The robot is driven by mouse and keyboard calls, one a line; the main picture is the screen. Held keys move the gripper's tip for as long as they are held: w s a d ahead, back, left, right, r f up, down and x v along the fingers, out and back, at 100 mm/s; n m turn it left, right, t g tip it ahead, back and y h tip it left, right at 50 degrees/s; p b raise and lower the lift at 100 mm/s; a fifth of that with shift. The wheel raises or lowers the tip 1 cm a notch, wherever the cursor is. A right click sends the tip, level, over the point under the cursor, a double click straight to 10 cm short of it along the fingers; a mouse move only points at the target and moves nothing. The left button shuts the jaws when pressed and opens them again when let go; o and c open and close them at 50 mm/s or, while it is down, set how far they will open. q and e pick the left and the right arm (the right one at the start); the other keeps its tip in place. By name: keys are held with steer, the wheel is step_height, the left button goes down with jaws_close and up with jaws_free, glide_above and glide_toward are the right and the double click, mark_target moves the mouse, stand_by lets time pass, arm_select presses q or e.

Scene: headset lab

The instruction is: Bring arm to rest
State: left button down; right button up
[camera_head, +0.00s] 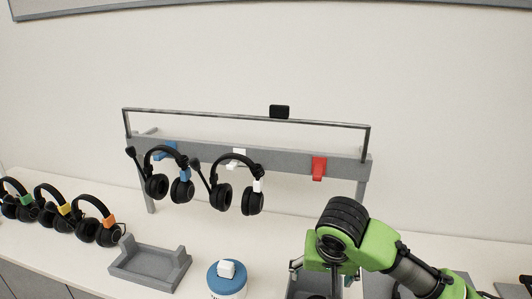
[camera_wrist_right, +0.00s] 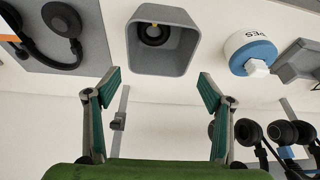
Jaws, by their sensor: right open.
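My right gripper (camera_head: 322,277) points down at the lower right of the head view, above a grey bin (camera_head: 296,288). In the right wrist view the gripper (camera_wrist_right: 160,76) is open, its two teal-padded fingers wide apart with nothing between them. The bin (camera_wrist_right: 187,62) shows there beyond the fingertips, with a dark round object (camera_wrist_right: 155,36) inside. In the head view the arm hides much of the bin. My left gripper is not in view.
A grey rack (camera_head: 275,165) holds two headsets (camera_head: 168,174) (camera_head: 237,184); its red hook (camera_head: 319,168) is empty. Several headsets stand at left. A grey tray (camera_head: 150,272) and a blue-lidded tub (camera_head: 227,283) stand in front. A headset (camera_wrist_right: 62,22) lies on a grey mat (camera_wrist_right: 92,58).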

steer(key=s+a+f+n+y, duration=0.3)
steer(key=s+a+f+n, duration=0.15)
steer(key=s+f, duration=0.7)
steer(key=s+d+f+h, duration=0.1)
steer(key=s+d+f, duration=0.35)
steer(key=s, duration=0.25)
steer(key=s+d+f+h, duration=0.1)
steer(key=s+d+f, duration=0.2)
steer(key=s+d, duration=0.3)
steer(key=s+f+g, duration=0.1)
steer(key=s+f, duration=0.1)
steer(key=f, duration=1.2)
steer(key=s+f+g, duration=0.1)
steer(key=s+f, duration=0.1)
steer(key=f, duration=1.3)
steer(key=s+d+f+g, duration=0.1)
steer(key=s+d+f, duration=0.2)
steer(key=s+f, duration=1)
steer(key=s, duration=0.3)
steer(key=shift+s+f, duration=0.2)
steer(key=shift+f, duration=0.2)
